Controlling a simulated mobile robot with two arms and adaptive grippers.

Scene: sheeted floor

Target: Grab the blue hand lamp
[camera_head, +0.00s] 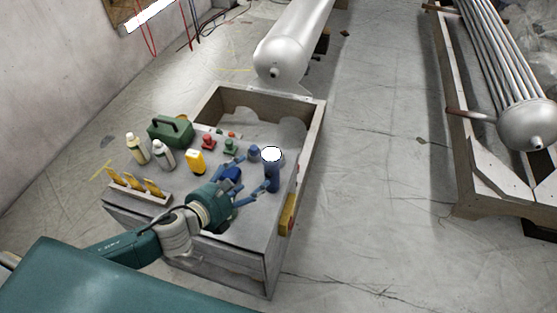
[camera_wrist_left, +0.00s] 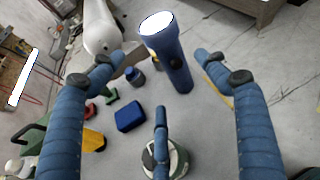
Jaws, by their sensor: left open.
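The blue hand lamp (camera_head: 272,178) stands upright near the right edge of the grey worktop, its round white lens facing up. In the left wrist view the lamp (camera_wrist_left: 173,62) is ahead, toward the top, between the two side fingers and beyond the lower finger. My left gripper (camera_head: 250,175) is open above the worktop, just left of the lamp. Its three blue fingers (camera_wrist_left: 160,78) are spread and empty, and one fingertip looks close to the lamp in the head view; I cannot tell whether it touches. My right gripper is not in view.
A blue block (camera_wrist_left: 129,118) and small blue, green and red items are left of the lamp. A yellow bottle (camera_head: 195,161), pale bottles (camera_head: 163,154) and a green toolbox (camera_head: 170,131) stand farther left. The crate's wooden rim (camera_head: 310,140) rises behind. Floor to the right is open.

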